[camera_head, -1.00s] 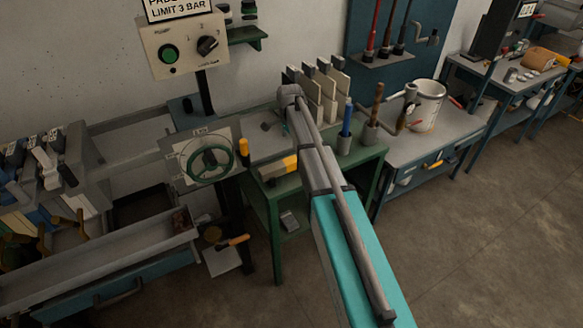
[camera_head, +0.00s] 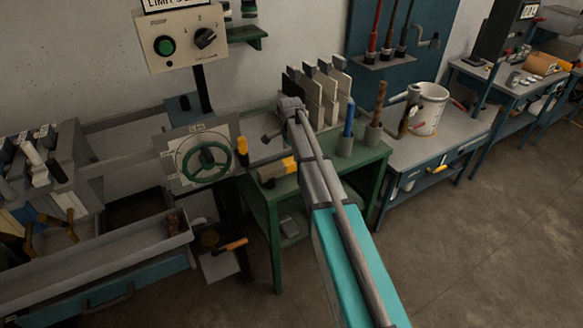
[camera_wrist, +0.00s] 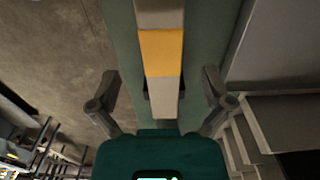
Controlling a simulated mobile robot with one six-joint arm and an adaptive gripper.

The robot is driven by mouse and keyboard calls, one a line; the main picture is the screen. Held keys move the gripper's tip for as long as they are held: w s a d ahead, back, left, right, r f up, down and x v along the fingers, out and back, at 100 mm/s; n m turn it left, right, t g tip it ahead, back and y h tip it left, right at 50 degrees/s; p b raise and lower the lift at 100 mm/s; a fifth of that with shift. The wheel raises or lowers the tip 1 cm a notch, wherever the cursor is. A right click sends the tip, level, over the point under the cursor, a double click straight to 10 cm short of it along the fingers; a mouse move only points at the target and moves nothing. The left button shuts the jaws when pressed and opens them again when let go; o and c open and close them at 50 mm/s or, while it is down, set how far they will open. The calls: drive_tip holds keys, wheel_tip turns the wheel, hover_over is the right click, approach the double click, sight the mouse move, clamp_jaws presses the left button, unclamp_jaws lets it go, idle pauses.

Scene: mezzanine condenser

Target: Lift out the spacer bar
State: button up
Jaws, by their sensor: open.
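A pale grey bar with a yellow-orange band, likely the spacer bar (camera_wrist: 161,53), lies lengthwise below my gripper in the wrist view, over a green surface. In the head view, a bar with a yellow end (camera_head: 272,172) lies on the green table, apparently the same one. My gripper (camera_wrist: 162,88) is open, with one finger on each side of the bar's near end. The fingers look apart from the bar; their height above it is unclear. In the head view I cannot clearly make out the fingers near the end of my arm.
The green table (camera_head: 362,161) also carries upright pale plates (camera_head: 322,95), a blue-handled tool in a cup (camera_head: 347,130) and another cup. A handwheel (camera_head: 203,160) stands to the left, below a pump control box (camera_head: 183,40). A long grey trough (camera_head: 95,262) is at lower left.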

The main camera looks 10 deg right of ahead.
sight(291, 160)
drive_tip(key=shift+f, duration=0.15)
drive_tip(key=shift+w+d+f+b, duration=0.1)
drive_tip(key=shift+f+b, duration=1.15)
drive_tip(key=shift+b, duration=0.05)
drive_tip(key=shift+w+f+b, duration=0.1)
drive_tip(key=shift+f+b, duration=1.1)
drive_tip(key=shift+b, duration=0.1)
clamp_jaws()
